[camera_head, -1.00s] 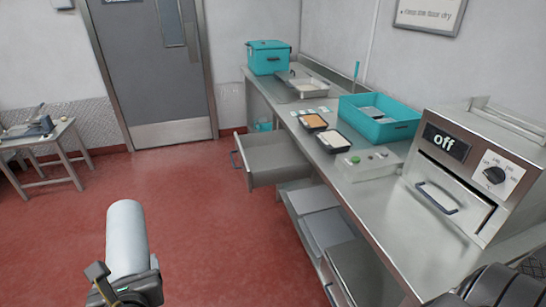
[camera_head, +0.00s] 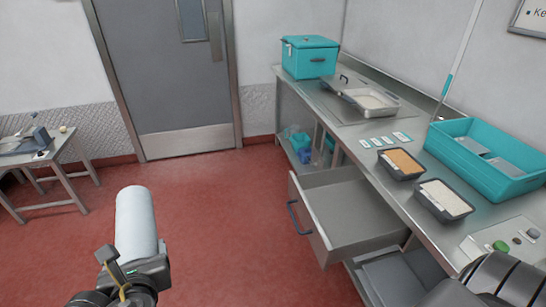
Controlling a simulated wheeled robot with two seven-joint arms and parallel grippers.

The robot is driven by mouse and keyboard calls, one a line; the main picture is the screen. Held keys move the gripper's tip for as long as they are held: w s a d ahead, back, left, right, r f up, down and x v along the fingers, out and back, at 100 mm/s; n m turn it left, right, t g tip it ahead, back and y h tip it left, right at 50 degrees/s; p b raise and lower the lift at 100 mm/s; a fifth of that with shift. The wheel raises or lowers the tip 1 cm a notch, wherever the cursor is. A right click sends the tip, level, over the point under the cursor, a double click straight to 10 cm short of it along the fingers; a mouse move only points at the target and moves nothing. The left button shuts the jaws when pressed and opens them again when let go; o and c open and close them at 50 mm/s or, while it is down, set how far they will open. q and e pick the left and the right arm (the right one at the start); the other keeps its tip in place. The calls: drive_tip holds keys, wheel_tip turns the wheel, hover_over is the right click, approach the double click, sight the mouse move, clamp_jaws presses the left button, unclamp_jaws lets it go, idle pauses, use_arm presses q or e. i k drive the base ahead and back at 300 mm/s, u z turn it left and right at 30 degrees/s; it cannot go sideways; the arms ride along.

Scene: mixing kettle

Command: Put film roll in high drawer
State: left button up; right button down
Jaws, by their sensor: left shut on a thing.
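The film roll (camera_head: 136,226) is a white cylinder at the lower left, held upright with a slight tilt above the red floor. My left gripper (camera_head: 135,268) is shut on its lower end; the fingertips are partly hidden. The high drawer (camera_head: 350,214) is pulled open under the steel counter, to the right of the roll, with a dark handle (camera_head: 299,217) on its front. Its visible inside looks empty. The roll and the drawer are apart. A dark part of my right arm shows at the lower right, but its gripper is not visible.
The counter (camera_head: 385,160) bears a teal box (camera_head: 309,57), a steel pan (camera_head: 371,101), two food trays (camera_head: 443,200) and a teal crate (camera_head: 492,165). A small table (camera_head: 44,165) stands far left. Red floor between is clear.

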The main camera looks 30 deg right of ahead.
sight(342, 217)
drive_tip(key=i, duration=2.55)
drive_tip(key=z, duration=3.95)
drive_tip(key=i, duration=0.5)
